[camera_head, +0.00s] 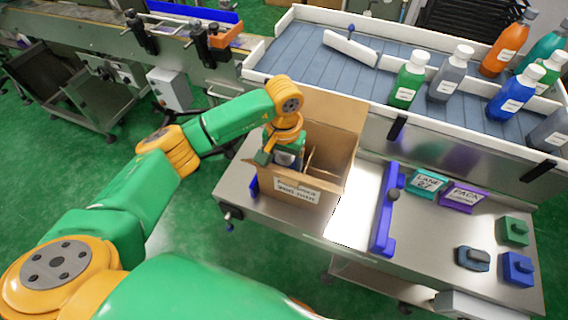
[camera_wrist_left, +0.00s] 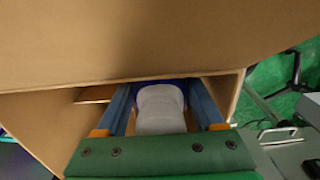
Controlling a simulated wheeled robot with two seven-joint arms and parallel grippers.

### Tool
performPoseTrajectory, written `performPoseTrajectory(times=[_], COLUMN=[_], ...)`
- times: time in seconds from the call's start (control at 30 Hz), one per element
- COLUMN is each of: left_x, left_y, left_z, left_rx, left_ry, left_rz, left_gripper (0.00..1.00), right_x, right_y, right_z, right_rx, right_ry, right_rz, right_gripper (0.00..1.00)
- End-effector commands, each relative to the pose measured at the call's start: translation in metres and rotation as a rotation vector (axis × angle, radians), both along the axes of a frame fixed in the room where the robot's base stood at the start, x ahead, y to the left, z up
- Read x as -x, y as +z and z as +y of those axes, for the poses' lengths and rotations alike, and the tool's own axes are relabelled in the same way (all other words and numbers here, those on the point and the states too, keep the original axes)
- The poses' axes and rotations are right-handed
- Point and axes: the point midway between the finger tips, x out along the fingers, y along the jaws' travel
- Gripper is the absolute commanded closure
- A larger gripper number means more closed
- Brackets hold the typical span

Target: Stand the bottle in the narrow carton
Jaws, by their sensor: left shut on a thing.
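The brown cardboard carton (camera_head: 330,150) stands open on the steel table, with a white label on its front and a divider inside. My left gripper (camera_head: 287,158) reaches down into its left part. In the left wrist view the gripper (camera_wrist_left: 162,118) is shut on a bottle (camera_wrist_left: 160,108), whose whitish cap shows between the two fingers with some dark blue beyond it. The carton wall (camera_wrist_left: 150,45) is close in front of the fingers. The bottle's lower part and base are hidden, so I cannot tell whether it touches the carton floor. My right gripper is not in view.
A conveyor (camera_head: 385,80) behind the table carries several coloured bottles and a white guide bar. Right of the carton are a blue rail (camera_head: 385,215), teal and purple signs (camera_head: 461,197), and small green and blue blocks (camera_head: 517,268).

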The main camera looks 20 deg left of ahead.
Motion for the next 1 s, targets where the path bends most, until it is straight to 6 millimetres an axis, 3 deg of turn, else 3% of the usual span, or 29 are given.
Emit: performPoseTrajectory(times=[0.17,0.2,0.23,0.57,0.7,0.77,1.0], left_x=[0.0,0.0,0.0,0.0,0.0,-0.002,-0.002], left_y=[-0.003,-0.003,-0.003,0.0,0.019,0.022,0.076], left_z=[0.0,0.0,0.0,0.0,0.0,0.0,0.0], left_rx=[0.0,0.0,0.0,0.0,0.002,0.001,0.001], left_ry=[0.0,0.0,0.0,0.0,0.001,0.0,0.0], left_rz=[-0.001,-0.001,-0.001,0.0,0.001,-0.006,-0.006], left_gripper=[1.0,0.28,0.2,0.18,0.18,0.18,0.18], right_x=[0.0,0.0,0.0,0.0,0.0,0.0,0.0], right_y=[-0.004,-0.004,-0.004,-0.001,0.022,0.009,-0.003], right_z=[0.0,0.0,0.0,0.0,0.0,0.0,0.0], right_rx=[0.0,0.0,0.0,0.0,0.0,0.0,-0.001], right_ry=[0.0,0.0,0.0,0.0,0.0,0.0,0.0], right_rz=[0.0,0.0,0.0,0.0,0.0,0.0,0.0], right_gripper=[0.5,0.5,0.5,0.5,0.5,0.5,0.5])
